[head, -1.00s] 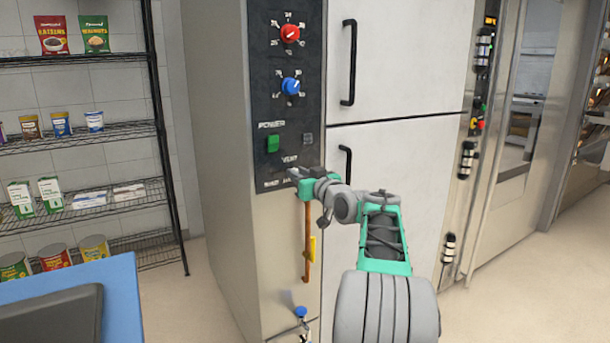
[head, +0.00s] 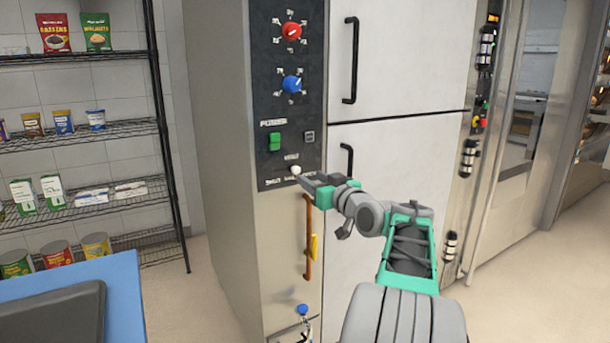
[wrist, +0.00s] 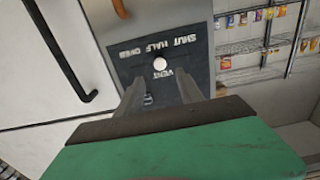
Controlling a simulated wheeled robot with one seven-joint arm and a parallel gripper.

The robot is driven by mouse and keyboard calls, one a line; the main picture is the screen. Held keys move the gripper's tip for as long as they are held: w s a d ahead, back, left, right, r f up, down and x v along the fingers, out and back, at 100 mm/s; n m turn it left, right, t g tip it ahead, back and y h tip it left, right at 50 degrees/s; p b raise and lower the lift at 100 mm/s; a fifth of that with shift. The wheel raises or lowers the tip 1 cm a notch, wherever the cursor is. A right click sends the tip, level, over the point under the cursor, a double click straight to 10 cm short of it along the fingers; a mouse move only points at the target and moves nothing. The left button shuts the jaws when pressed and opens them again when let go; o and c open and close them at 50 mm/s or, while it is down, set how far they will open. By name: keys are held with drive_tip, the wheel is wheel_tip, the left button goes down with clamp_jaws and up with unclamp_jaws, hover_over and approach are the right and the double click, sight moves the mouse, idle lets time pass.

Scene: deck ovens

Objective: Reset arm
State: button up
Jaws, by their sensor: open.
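My gripper (head: 306,178) is in front of the lower part of the oven's dark control panel (head: 287,90). In the wrist view its two fingers (wrist: 160,95) are apart with nothing between them. A white round vent knob (head: 295,169) sits on the panel just beyond the fingertips, and it also shows in the wrist view (wrist: 160,63). I cannot tell whether the fingers touch the panel. My arm reaches in from the lower right in the head view.
Above are a red dial (head: 291,31), a blue dial (head: 292,84) and a green power switch (head: 274,142). Black door handles (head: 349,60) stick out at right. An orange-brown handle (head: 308,240) hangs below the panel. A wire shelf (head: 90,131) and blue counter (head: 122,300) stand left.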

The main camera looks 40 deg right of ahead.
drive_tip(key=shift+s+a, duration=0.1)
drive_tip(key=shift+s, duration=0.3)
drive_tip(key=a+r+n+g+y+p, duration=0.1)
drive_tip(key=a+g+y+p, duration=0.4)
drive_tip(key=a+p, duration=1.45)
drive_tip(key=s+a+f+g+h+p, duration=0.1)
drive_tip(key=s+a+f+g+p, duration=0.1)
drive_tip(key=s+a, duration=0.6)
drive_tip(key=s+a+f+g+h+p, duration=0.1)
drive_tip(key=s+a+g+p, duration=0.2)
drive_tip(key=s+a+g, duration=0.4)
drive_tip(key=s+a, duration=0.2)
drive_tip(key=s, duration=0.5)
drive_tip(key=shift+s+f+n+g+h+p, duration=0.3)
drive_tip(key=shift+s+f+h+p, duration=0.05)
drive_tip(key=shift+h+p, duration=0.05)
idle(0.5)
